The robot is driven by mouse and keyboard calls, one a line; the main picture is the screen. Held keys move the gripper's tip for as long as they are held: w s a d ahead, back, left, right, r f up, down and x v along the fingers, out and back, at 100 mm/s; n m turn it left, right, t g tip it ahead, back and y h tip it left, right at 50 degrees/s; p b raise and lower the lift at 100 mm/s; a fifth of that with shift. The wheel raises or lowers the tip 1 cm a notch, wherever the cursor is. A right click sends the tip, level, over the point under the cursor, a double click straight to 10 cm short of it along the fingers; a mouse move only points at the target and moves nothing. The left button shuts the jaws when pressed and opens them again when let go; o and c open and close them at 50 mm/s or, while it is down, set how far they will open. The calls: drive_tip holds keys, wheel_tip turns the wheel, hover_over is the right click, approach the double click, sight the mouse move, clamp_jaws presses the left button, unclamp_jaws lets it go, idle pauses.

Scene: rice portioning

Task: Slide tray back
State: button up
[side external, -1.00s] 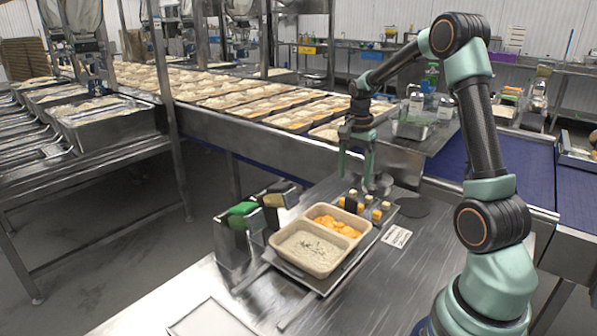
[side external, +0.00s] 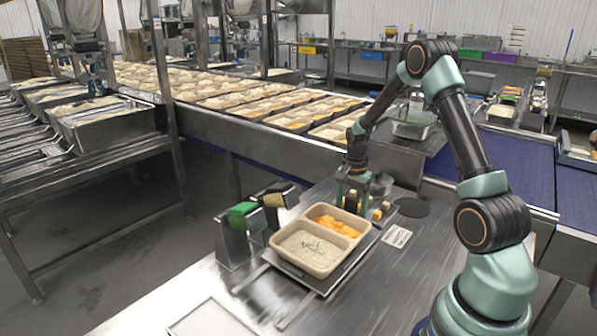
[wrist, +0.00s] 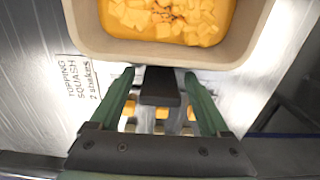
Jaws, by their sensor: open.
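The tan two-compartment tray (side external: 291,260) sits on a flat metal carriage (side external: 322,286) on the steel table. Its near compartment holds a pale food with dark flecks, its far one orange cubes. In the wrist view the tray's rim (wrist: 170,57) is at the top, with orange cubes inside. My gripper (side external: 350,203) is low at the tray's far end. In the wrist view my gripper (wrist: 161,76) is open, one green finger on each side of a dark upright block (wrist: 160,88) beside the tray. I cannot tell whether the fingers touch it.
Small yellow-and-dark pieces (side external: 378,212) stand just right of my gripper. A label reading "TOPPING SQUASH 2 shakes" (wrist: 83,78) lies beside the tray. Holders with a green-topped piece (side external: 242,209) stand left of the tray. A dark disc (side external: 411,207) lies at right. The table's front right is clear.

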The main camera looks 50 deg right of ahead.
clamp_jaws()
drive_tip(key=shift+a, duration=0.1)
idle(1.2)
